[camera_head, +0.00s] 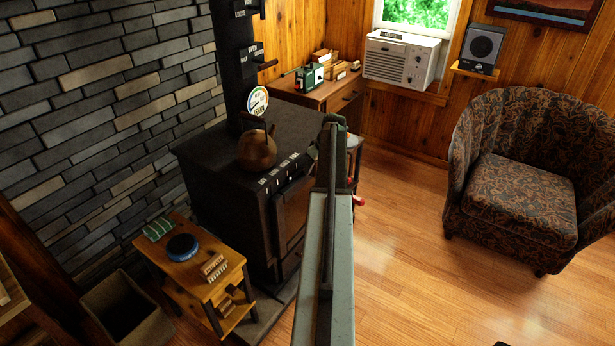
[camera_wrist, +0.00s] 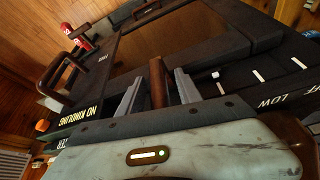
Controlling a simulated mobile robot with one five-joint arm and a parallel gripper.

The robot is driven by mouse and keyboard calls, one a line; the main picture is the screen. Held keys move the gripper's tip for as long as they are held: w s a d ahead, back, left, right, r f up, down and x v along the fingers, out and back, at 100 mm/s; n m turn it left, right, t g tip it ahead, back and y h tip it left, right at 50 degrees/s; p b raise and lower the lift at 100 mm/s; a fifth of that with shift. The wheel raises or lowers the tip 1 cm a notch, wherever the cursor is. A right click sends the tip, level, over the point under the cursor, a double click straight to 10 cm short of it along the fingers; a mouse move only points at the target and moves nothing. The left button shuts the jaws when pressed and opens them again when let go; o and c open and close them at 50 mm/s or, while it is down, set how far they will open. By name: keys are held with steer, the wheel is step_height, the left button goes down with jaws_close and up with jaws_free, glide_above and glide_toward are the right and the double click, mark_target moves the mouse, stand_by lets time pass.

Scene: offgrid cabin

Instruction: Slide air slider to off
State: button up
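The black wood stove (camera_head: 225,195) stands left of centre in the head view, with a row of pale marks along its front top edge. In the wrist view, my gripper (camera_wrist: 160,72) is close to the stove front. Its two grey fingers are apart, one on each side of an upright brown bar (camera_wrist: 157,82). I cannot tell whether they touch it, or whether the bar is the air slider's knob. A dark strip to its right carries several white marks (camera_wrist: 258,75) and the word LOW. In the head view my arm hides the gripper and part of the stove front.
A copper kettle (camera_head: 257,150) sits on the stove. A small wooden table (camera_head: 205,287) stands in front left. A patterned armchair (camera_head: 520,195) is at the right, with clear floor between it and my arm. Red-handled items (camera_wrist: 78,36) show beyond my gripper.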

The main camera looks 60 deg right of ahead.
jaws_close()
steer(key=shift+a, duration=0.1)
steer(key=shift+a, duration=1.05)
steer(key=shift+a, duration=0.95)
steer(key=shift+a, duration=1)
